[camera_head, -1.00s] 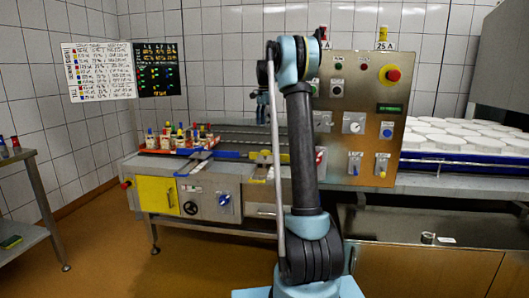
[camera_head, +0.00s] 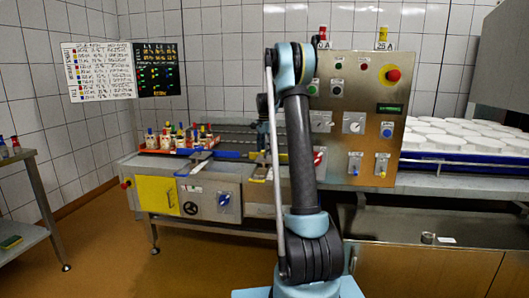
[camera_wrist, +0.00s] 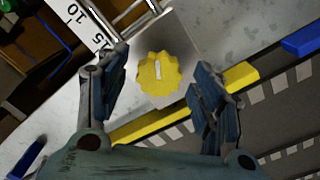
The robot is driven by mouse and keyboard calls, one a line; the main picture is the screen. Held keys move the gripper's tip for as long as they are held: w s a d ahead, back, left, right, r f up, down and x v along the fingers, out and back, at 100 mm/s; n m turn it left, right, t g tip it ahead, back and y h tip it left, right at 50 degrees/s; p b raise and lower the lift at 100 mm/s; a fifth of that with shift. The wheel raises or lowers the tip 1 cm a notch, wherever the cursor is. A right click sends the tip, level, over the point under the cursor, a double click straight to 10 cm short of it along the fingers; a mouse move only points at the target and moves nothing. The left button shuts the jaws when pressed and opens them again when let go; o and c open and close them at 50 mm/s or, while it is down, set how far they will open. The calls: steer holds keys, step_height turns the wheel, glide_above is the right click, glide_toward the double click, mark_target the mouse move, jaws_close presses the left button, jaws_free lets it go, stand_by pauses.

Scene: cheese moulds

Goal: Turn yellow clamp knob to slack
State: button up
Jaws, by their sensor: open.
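The yellow clamp knob (camera_wrist: 165,79) shows in the wrist view, a scalloped disc with a pale bar mark across its middle, on a grey metal plate (camera_wrist: 182,38). My gripper (camera_wrist: 163,88) is open, with one blue-padded finger to the left of the knob and one to the right. The knob lies between the fingers in the picture, with a gap on both sides; I cannot tell how far above it the fingertips are. In the head view my arm hides the knob and most of the gripper.
A yellow bar (camera_wrist: 150,122) and a dark slotted conveyor (camera_wrist: 265,120) run beside the knob in the wrist view.

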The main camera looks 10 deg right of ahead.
steer(key=shift+f, duration=0.1)
steer(key=c, duration=1.1)
steer(key=shift+o, duration=0.2)
steer(key=shift+n, duration=0.3)
steer(key=n, duration=0.4)
steer(key=shift+n, duration=0.3)
steer(key=n, duration=1.1)
steer(key=shift+d+n, duration=0.15)
steer(key=shift+n, duration=0.25)
steer(key=n, duration=0.7)
steer(key=shift+d, duration=0.1)
